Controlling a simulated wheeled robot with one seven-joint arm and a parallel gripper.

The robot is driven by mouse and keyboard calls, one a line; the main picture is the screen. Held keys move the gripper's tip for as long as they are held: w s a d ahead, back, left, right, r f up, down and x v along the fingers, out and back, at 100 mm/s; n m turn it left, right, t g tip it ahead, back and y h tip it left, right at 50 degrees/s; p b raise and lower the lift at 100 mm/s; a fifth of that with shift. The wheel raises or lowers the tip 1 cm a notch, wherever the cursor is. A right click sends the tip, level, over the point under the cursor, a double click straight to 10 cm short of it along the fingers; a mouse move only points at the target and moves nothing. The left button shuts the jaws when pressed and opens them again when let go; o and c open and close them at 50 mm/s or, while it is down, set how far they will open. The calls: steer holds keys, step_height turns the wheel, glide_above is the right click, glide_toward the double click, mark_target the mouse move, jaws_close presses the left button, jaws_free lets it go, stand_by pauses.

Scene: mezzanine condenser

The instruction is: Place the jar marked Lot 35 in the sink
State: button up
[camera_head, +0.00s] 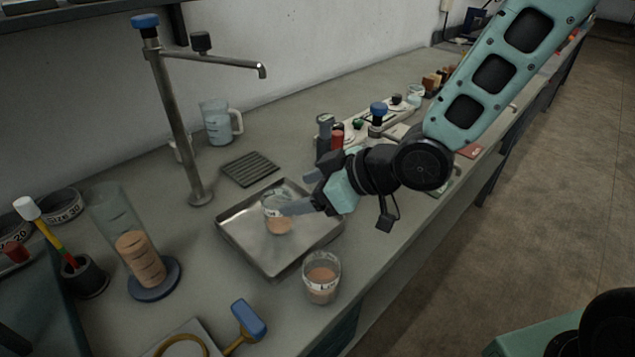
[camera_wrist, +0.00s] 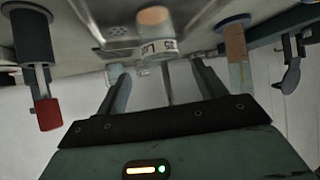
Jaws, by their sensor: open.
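A clear jar with peach-brown contents and a white label (camera_head: 277,215) stands upright inside the shallow metal sink (camera_head: 236,243). In the wrist view the jar (camera_wrist: 155,22) appears upside down between my finger tips, its label seeming to read Lot 35. My gripper (camera_head: 300,200) is open, with its fingers reaching over the sink at the jar's right side; the jaws show apart in the wrist view (camera_wrist: 160,78). I cannot tell whether a finger touches the jar. A similar labelled jar (camera_head: 322,279) stands on the counter in front of the sink; its label is too small to read.
A tall tap (camera_head: 175,120) rises behind the sink, beside a black drain grid (camera_head: 249,168). A measuring cylinder (camera_head: 138,255) stands left, and a blue-headed tool (camera_head: 248,320) lies in front. Dark and red bottles (camera_head: 337,140) stand behind my gripper. Bare counter lies between sink and cylinder.

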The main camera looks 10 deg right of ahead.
steer(key=shift+b+v, duration=0.3)
steer(key=shift+v, duration=1.2)
steer(key=w+d+f+m+h, duration=0.1)
steer(key=d+f+m+h, duration=0.15)
steer(key=d, duration=0.35)
steer(key=d+f+m+h, duration=0.1)
steer(key=d+m+h, duration=0.1)
steer(key=d+h, duration=0.3)
steer(key=s+d+r+m+g+h, duration=0.1)
steer(key=s+d+m+g, duration=0.15)
steer(key=d, duration=0.35)
steer(key=s+d+r+m+g+h, duration=0.1)
steer(key=s+d+r+m, duration=0.1)
steer(key=s+d+m, duration=0.3)
steer(key=s+a+n+g, duration=0.1)
steer(key=s+a+n, duration=0.3)
steer(key=s+a, duration=0.2)
steer(key=s+a+r+n+g, duration=0.1)
steer(key=s+a+n, duration=0.3)
steer(key=a, duration=0.7)
steer(key=shift+s+r+g+y, duration=0.35)
steer(key=shift+s+y, duration=0.1)
steer(key=shift+s, duration=0.7)
